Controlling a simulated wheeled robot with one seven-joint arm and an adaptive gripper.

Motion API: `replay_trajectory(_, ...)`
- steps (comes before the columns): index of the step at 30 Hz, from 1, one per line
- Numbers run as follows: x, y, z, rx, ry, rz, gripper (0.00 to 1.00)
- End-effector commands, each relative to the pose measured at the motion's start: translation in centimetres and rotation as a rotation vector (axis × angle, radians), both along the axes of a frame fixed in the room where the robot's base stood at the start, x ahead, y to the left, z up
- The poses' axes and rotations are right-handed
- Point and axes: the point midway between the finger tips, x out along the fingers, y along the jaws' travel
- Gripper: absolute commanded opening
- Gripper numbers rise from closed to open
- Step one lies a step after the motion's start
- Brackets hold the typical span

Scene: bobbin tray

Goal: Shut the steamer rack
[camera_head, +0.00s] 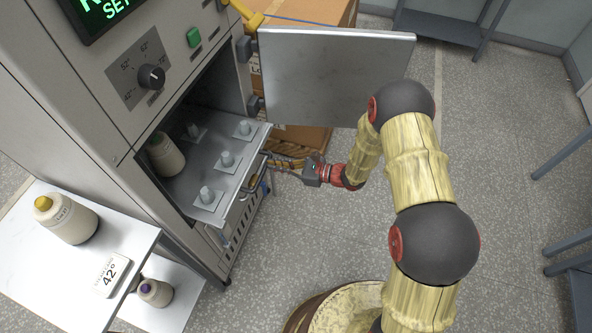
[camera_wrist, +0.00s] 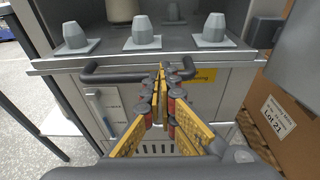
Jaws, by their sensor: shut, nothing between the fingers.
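The steamer rack (camera_head: 215,199) is a grey metal tray with several pegs on square plates. It sticks out of the open steamer chamber. A cream bobbin (camera_head: 165,154) with a green top stands on it at the back left; its lower part shows in the wrist view (camera_wrist: 121,10). The rack's dark bar handle (camera_wrist: 108,74) runs along below its front edge. My gripper (camera_wrist: 162,69) is shut and empty, its fingertips at the middle of the handle; I cannot tell whether they touch it. In the head view my gripper (camera_head: 273,163) is just right of the rack's front.
The steamer door (camera_head: 335,75) stands open, above and behind my gripper. Cardboard boxes (camera_head: 300,135) stand below the door. A white side table (camera_head: 70,262) at the left holds a yellow-topped bobbin (camera_head: 68,221) and a 42° sign (camera_head: 111,275).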

Motion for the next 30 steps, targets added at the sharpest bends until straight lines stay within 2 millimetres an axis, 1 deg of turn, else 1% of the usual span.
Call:
replay_trajectory(1, 0.4, 1.6, -0.1, -0.001, -0.002, 0.006, 0.00)
replay_trajectory(6, 2.0, 6.0, -0.1, 0.000, -0.003, 0.005, 0.00)
replay_trajectory(12, 3.8, 10.7, -0.1, 0.001, -0.004, 0.004, 0.00)
replay_trajectory(15, 4.5, 12.7, -0.1, 0.000, -0.003, 0.003, 0.00)
replay_trajectory(18, 5.1, 14.2, -0.1, 0.000, -0.002, 0.001, 0.00)
replay_trajectory(22, 5.7, 15.8, -0.1, 0.000, -0.002, 0.001, 0.00)
replay_trajectory(25, 6.0, 16.5, 0.0, 0.000, -0.002, 0.000, 0.00)
replay_trajectory(30, 6.3, 17.1, 0.0, 0.000, -0.001, -0.001, 0.00)
